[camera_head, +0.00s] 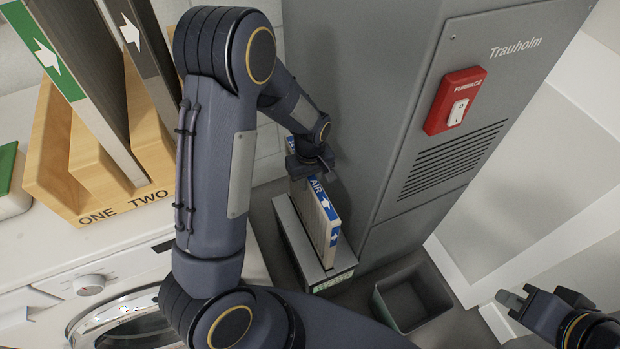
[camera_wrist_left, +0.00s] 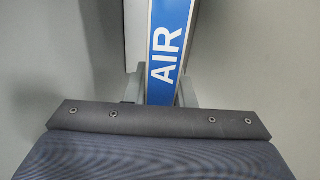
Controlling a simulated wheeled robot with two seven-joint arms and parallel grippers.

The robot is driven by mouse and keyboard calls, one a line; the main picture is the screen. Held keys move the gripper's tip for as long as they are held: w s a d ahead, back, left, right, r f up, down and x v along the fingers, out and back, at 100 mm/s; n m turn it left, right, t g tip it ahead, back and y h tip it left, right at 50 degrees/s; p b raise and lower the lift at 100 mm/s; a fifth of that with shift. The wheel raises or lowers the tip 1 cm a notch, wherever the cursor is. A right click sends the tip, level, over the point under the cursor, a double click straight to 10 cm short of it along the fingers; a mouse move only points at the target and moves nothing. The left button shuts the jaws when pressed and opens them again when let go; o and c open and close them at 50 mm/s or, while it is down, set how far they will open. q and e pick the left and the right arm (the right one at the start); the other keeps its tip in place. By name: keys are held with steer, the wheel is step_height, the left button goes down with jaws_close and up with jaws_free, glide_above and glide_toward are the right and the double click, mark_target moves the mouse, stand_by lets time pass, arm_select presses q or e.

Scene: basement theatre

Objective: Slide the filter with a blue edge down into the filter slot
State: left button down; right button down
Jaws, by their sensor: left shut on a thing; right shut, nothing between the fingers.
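The filter with a blue edge (camera_head: 323,204) stands upright at the filter slot box (camera_head: 300,240) beside the furnace. Its lower part is hidden inside the box and much of it shows above. Its blue edge carries the word AIR and white arrows. The blue edge also shows in the left wrist view (camera_wrist_left: 168,50). My left gripper (camera_head: 312,170) is shut on the filter's upper end; its fingertips are mostly hidden in the head view. My right gripper (camera_head: 520,300) is shut and empty at the lower right, away from the filter.
The grey furnace (camera_head: 400,110) with a red switch (camera_head: 455,100) rises right behind the slot box. A grey open bin (camera_head: 412,298) stands to the right of the box. A wooden rack (camera_head: 100,205) marked ONE and TWO holds other filters on the white washer (camera_head: 60,250) at left.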

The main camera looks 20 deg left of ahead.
arm_select(q)
steer(key=shift+f+b, duration=2.4)
steer(key=shift+f, duration=0.85)
steer(key=c, duration=1.1)
jaws_free()
steer(key=shift+c, duration=0.2)
step_height(320, 180, up, 8)
steer(key=p, duration=0.2)
steer(key=shift+f, duration=0.1)
